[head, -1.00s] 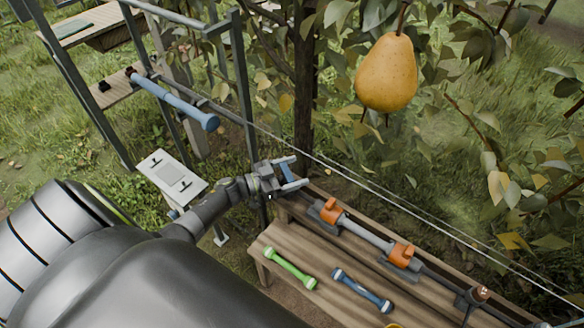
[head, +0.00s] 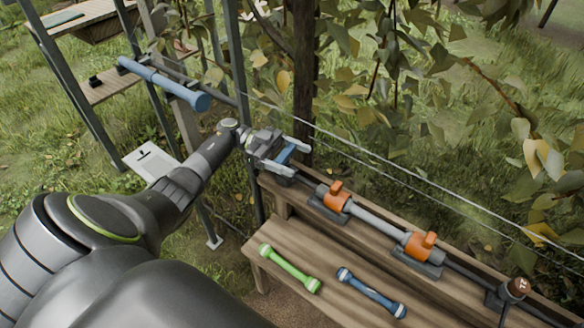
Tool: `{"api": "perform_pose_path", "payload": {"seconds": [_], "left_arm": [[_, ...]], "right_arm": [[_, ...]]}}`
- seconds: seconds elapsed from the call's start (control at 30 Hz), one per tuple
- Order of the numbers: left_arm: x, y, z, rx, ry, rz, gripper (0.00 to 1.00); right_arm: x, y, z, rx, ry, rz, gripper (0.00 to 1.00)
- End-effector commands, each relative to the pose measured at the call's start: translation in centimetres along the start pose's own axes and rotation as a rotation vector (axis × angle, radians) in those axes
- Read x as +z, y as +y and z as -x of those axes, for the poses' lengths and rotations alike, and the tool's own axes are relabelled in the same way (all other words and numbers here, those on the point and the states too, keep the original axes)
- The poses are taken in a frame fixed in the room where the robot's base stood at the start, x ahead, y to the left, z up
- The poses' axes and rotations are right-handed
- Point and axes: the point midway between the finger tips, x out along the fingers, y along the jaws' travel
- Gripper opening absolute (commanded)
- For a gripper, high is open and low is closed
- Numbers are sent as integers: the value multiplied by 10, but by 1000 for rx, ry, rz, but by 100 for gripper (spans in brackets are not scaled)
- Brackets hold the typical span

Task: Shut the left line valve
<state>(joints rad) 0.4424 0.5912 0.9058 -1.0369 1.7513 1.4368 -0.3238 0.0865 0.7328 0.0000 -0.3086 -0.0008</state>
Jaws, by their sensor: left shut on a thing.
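My left gripper (head: 299,160) is at the left end of the pipe, up and left of the two orange valves. It is shut on a small blue piece (head: 286,154) that shows between its fingers; I cannot tell what this belongs to. The left orange valve (head: 336,198) sits on the grey pipe on a dark base, its handle sticking up. The right orange valve (head: 422,246) sits farther along the same pipe. The gripper is apart from both orange handles in the picture. My right gripper is not in view.
A wooden bench (head: 300,238) carries a green bar (head: 290,268) and a blue bar (head: 371,293). A dark post with a brown cap (head: 517,287) stands at the pipe's right end. A blue tube (head: 165,84) and metal posts are at left. Thin wires and leafy branches cross behind.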

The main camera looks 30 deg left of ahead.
Motion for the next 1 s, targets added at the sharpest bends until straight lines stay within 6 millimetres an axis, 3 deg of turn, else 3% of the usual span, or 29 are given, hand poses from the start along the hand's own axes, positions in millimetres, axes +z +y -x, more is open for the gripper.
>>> {"api": "perform_pose_path", "payload": {"seconds": [0.03,0.23,0.9,0.93,1.0], "left_arm": [[5,-1,0,27,0,-4,50],[3,1,0,111,1,-2,50],[-1,3,0,164,3,-1,50],[-1,3,0,164,3,-1,77],[-1,3,0,164,2,-1,86]], "right_arm": [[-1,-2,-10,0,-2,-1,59],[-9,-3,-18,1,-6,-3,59],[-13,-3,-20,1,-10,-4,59],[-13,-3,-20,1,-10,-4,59],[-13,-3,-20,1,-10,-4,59]]}}
